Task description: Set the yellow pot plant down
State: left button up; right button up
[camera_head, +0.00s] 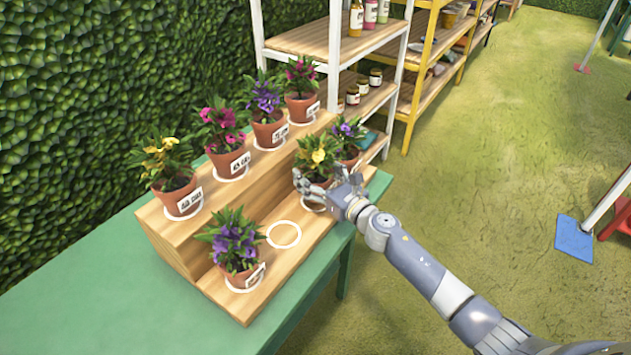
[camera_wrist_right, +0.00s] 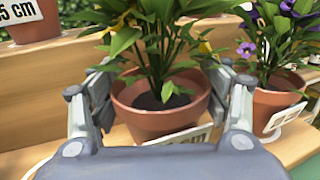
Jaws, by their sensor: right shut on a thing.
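The yellow pot plant (camera_head: 317,160) is in a terracotta pot on the lower step of the wooden stand (camera_head: 212,281). It is upright over a white ring, and I cannot tell whether its base touches the wood. My right gripper (camera_head: 325,190) is shut on this pot; in the right wrist view its fingers (camera_wrist_right: 165,105) are on both sides of the pot (camera_wrist_right: 160,124). An empty white ring (camera_head: 284,234) lies on the lower step to the left of it. My left gripper is not in view.
A purple plant (camera_head: 348,135) stands close behind the held pot, and another (camera_head: 236,247) at the front of the lower step. Several labelled plants, including another yellow one (camera_head: 170,170), line the upper step. The stand is on a green table (camera_head: 90,290); shelves (camera_head: 335,40) stand behind.

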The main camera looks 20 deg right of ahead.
jog(key=shift+a+f, duration=0.1)
jog(key=shift+f, duration=0.85)
jog(key=shift+f+b, duration=0.1)
jog(key=shift+b, duration=0.2)
jog(key=o, duration=1.4)
